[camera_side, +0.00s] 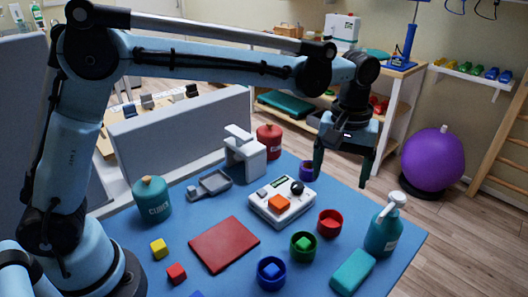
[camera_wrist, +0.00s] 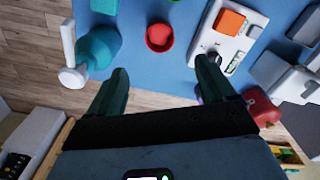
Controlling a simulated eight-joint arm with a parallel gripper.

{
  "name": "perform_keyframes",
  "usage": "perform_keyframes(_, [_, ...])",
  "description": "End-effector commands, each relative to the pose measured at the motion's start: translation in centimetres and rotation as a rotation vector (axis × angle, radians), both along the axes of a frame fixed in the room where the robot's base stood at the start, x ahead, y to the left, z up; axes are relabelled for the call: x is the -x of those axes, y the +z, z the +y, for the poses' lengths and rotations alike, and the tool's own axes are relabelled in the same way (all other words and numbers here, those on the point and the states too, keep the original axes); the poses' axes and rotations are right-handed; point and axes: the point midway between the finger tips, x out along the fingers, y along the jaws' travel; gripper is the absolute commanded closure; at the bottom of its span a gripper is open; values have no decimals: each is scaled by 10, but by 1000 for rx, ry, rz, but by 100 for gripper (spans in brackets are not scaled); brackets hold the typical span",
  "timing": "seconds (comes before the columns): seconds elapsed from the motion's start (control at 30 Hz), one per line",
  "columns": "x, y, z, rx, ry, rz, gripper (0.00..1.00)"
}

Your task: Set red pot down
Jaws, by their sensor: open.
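The red pot (camera_side: 330,226) stands upright on the blue table mat, right of the white device and behind the green pot. It also shows in the wrist view (camera_wrist: 160,38), beyond the gap between my fingers. My gripper (camera_side: 341,180) is open and empty, with its fingers pointing down. In the side view it hangs above and behind the red pot, apart from it. In the wrist view (camera_wrist: 162,70) the two fingers are spread wide with nothing between them. What lies inside the red pot is hard to make out.
A green pot (camera_side: 303,247), a blue pot (camera_side: 271,274) and a purple pot (camera_side: 306,170) stand nearby. The white device (camera_side: 272,213) carries an orange block (camera_side: 279,203). A teal pump bottle (camera_side: 383,235) and teal block (camera_side: 352,272) are at right. A red canister (camera_side: 269,141) stands behind.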

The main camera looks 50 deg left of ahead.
Motion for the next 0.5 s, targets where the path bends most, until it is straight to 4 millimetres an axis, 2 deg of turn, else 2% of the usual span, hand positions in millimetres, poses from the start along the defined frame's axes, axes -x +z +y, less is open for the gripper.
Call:
perform_keyframes(0.13, [7, 12, 18, 14, -26, -40, 17])
perform_keyframes(0.23, [18, 22, 39, 27, -65, -96, 17])
perform_keyframes(0.5, [62, 37, 98, 27, -197, -282, 17])
